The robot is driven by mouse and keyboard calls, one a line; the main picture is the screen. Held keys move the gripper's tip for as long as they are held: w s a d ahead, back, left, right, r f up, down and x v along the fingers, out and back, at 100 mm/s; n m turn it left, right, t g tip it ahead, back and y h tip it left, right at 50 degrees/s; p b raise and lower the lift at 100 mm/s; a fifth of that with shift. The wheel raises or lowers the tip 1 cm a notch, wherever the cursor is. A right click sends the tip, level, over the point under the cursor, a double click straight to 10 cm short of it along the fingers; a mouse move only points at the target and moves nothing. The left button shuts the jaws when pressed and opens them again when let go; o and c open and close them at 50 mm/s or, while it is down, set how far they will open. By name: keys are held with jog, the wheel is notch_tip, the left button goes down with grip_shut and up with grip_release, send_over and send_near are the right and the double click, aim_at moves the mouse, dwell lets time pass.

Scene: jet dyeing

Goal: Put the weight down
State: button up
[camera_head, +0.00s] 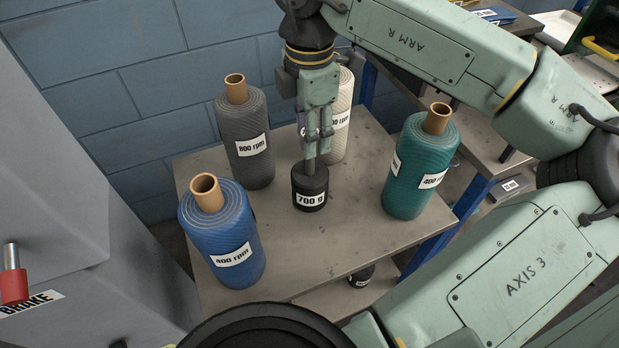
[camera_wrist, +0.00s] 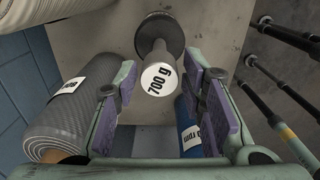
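The weight (camera_head: 310,190) is a black cylinder with a grey stem and a white "700 g" label. It stands upright on the table (camera_head: 300,250), among the fabric rolls. In the wrist view, the weight's labelled round top (camera_wrist: 160,79) faces me between the two purple finger pads, with a narrow gap on each side. My gripper (camera_head: 318,138) points down directly above the weight, its fingertips by the top of the stem. My gripper (camera_wrist: 163,68) looks open around the top in the wrist view. The stem's far side is hidden.
A grey roll (camera_head: 242,140), a blue roll (camera_head: 222,238), a green roll (camera_head: 421,170) and a pale roll (camera_head: 341,110) stand around the weight. Another dark weight (camera_head: 362,276) is on a lower shelf. The front middle of the tabletop is clear.

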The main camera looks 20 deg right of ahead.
aim_at(310, 172)
notch_tip(310, 172, down, 5)
jog(key=shift+f+p, duration=0.1)
jog(key=shift+p, duration=0.85)
grip_shut()
